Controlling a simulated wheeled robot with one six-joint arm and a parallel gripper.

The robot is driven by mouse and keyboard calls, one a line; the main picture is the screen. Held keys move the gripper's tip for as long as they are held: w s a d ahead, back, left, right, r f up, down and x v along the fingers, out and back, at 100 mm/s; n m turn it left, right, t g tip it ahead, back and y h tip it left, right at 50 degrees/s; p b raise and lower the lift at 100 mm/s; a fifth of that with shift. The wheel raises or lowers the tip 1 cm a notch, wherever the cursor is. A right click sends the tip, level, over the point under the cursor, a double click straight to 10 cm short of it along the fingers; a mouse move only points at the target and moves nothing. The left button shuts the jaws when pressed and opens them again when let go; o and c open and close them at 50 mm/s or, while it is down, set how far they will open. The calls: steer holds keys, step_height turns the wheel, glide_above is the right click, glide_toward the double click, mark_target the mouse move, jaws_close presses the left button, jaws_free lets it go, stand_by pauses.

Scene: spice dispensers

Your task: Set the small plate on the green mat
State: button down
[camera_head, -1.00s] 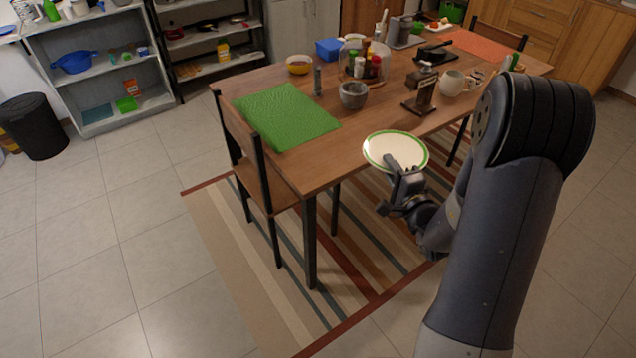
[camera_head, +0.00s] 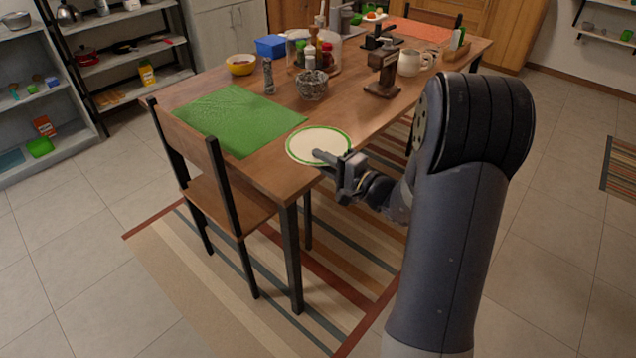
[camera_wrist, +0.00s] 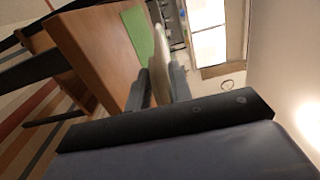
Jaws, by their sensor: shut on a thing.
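The small plate (camera_head: 318,143) is cream with a green rim. In the head view it appears over the table's near edge, to the right of the green mat. My gripper (camera_head: 335,160) is shut on the near side of the plate's rim. In the wrist view the plate (camera_wrist: 160,82) shows edge-on between the two fingers of my gripper (camera_wrist: 158,92). The green mat (camera_head: 228,118) lies flat and bare on the left end of the table; part of it also shows in the wrist view (camera_wrist: 139,36).
A wooden chair (camera_head: 190,150) stands at the table's left end, close to the mat. Behind the plate on the wooden table (camera_head: 275,170) are a mortar (camera_head: 312,86), a grinder (camera_head: 268,78), a dark stand (camera_head: 383,75) and a cup (camera_head: 409,62). A yellow bowl (camera_head: 240,65) sits beyond the mat.

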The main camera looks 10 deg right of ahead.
step_height(320, 180, down, 7)
steer(key=shift+b, duration=0.4)
steer(key=shift+f+b, duration=0.15)
steer(key=shift+b, duration=0.2)
steer(key=c, duration=1.3)
jaws_free()
